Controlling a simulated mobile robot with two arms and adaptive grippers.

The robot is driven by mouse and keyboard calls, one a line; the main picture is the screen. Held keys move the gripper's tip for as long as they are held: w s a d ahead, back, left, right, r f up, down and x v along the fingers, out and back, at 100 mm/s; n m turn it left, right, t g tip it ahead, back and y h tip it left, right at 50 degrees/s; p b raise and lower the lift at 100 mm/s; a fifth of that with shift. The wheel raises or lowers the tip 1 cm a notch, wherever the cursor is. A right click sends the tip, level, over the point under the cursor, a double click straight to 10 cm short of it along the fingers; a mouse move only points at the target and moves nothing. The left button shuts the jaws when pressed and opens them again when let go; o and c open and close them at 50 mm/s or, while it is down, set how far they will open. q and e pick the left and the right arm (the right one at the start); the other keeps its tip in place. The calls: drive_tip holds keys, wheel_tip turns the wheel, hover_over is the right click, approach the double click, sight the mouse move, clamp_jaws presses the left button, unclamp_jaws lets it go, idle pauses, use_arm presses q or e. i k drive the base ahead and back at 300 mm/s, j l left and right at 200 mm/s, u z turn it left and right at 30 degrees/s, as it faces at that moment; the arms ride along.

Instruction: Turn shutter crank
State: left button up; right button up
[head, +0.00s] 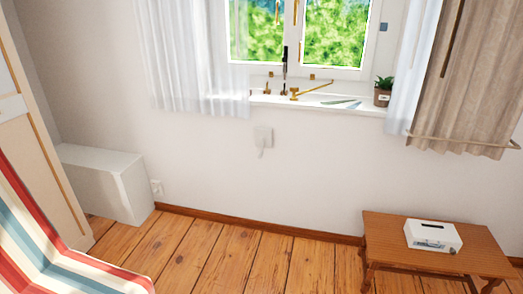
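A small white wall box (263,134) is mounted on the wall below the window sill, with a thin pale crank handle (261,153) hanging from its lower part. It looks like the shutter crank, though details are too small to tell. Neither of my grippers shows in the head view. The window (300,35) above shows green foliage outside.
The sill (220,97) holds brass fittings and a potted plant (383,91). A wooden table (380,226) with a white box (433,235) stands at the right. A white block (105,180) and a striped chair (50,250) are at the left. The floor (235,262) between is clear.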

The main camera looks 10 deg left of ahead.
sight(260, 155)
drive_tip(key=i+j, duration=0.1)
drive_tip(key=i, duration=0.9)
drive_tip(key=j+u, duration=0.05)
drive_tip(key=j, duration=0.05)
